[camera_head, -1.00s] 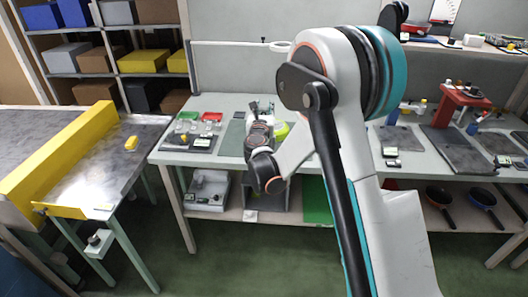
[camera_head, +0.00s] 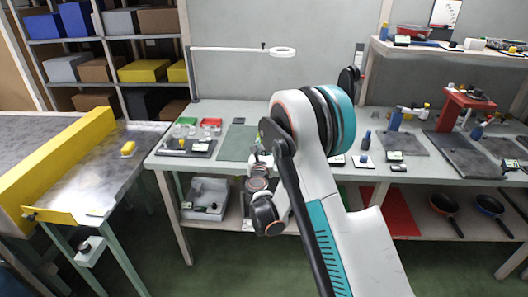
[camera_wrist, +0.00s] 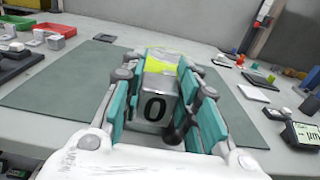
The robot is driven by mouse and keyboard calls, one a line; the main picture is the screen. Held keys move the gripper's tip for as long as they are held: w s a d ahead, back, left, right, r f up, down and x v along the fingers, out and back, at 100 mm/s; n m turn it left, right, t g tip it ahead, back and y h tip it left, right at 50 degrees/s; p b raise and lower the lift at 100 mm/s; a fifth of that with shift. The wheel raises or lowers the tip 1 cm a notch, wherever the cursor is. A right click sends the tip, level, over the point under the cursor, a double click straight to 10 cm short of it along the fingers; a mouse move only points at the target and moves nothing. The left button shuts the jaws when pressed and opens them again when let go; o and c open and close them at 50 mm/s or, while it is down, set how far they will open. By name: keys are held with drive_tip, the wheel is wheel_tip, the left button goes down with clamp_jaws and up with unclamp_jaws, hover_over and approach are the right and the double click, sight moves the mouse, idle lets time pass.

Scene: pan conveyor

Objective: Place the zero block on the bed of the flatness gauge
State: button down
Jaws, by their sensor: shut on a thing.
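My gripper (camera_wrist: 160,78) is shut on the zero block (camera_wrist: 157,104), a silvery metal cube with a black 0 on its near face, in the wrist view. The teal fingers stand on either side of the block, above the bench by the green mat (camera_wrist: 60,85). In the head view the gripper is small and partly hidden by my own arm, and I cannot make out the block there. A dark plate with a small display (camera_head: 188,147) lies at the bench's left. I cannot tell for sure which device is the flatness gauge.
A yellow-green thing (camera_wrist: 158,65) shows just beyond the block. Red and green trays (camera_head: 211,123) sit at the back left. A display unit (camera_wrist: 302,133) and several small items lie at the right. A red stand (camera_head: 468,97) is farther right.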

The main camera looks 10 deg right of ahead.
drive_tip(key=shift+f, duration=0.4)
drive_tip(key=c, duration=1.2)
unclamp_jaws()
drive_tip(key=shift+r, duration=0.1)
